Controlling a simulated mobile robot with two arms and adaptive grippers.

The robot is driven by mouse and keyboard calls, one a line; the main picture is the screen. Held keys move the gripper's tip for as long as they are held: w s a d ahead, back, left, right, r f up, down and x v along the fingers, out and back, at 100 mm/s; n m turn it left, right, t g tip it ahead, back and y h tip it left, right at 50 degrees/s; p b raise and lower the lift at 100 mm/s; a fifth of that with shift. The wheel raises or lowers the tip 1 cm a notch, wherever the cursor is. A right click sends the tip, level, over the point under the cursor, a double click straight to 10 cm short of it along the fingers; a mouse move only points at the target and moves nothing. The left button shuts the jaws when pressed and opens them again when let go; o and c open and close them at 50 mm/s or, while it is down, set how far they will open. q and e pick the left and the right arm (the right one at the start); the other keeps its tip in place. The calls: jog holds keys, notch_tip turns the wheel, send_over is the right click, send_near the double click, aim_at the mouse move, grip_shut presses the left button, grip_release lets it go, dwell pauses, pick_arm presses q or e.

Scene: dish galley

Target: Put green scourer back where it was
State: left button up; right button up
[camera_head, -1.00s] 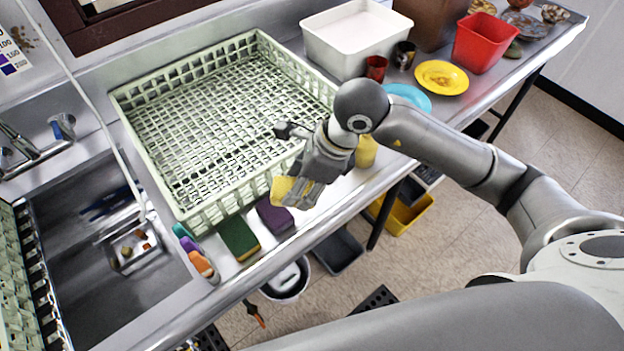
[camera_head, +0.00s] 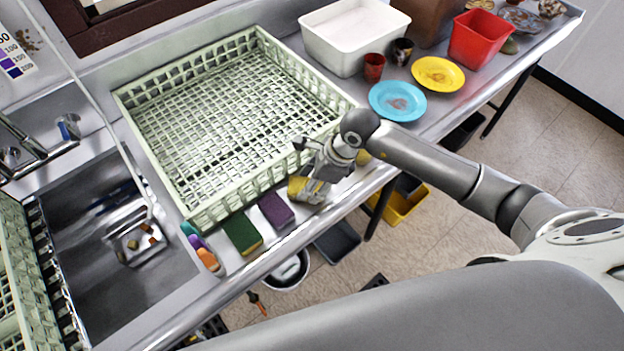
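A green scourer (camera_head: 242,233) with a yellow sponge edge lies on the counter strip in front of the pale green dish rack. A purple scourer (camera_head: 276,209) lies just to its right. My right gripper (camera_head: 313,189) is low over the counter, right of the purple scourer. A yellow block, like a sponge (camera_head: 297,187), is between its fingers, partly hidden by them. I cannot tell whether the block touches the counter or what colour its hidden faces are. My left gripper is not in view.
The dish rack (camera_head: 187,219) fills the counter behind. Orange, purple and teal items (camera_head: 207,259) lie left of the green scourer, beside the sink (camera_head: 90,285). A blue plate (camera_head: 397,101), yellow plate (camera_head: 438,75), cups and a white tub (camera_head: 345,50) stand right.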

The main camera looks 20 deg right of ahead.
jog(key=shift+f, duration=0.1)
jog(key=o, duration=1.2)
jog(key=shift+o, duration=0.2)
jog(key=shift+d+r, duration=0.15)
jog(key=shift+r, duration=0.15)
jog(key=b+v, duration=0.4)
jog(key=v, duration=0.7)
jog(key=shift+r, duration=0.3)
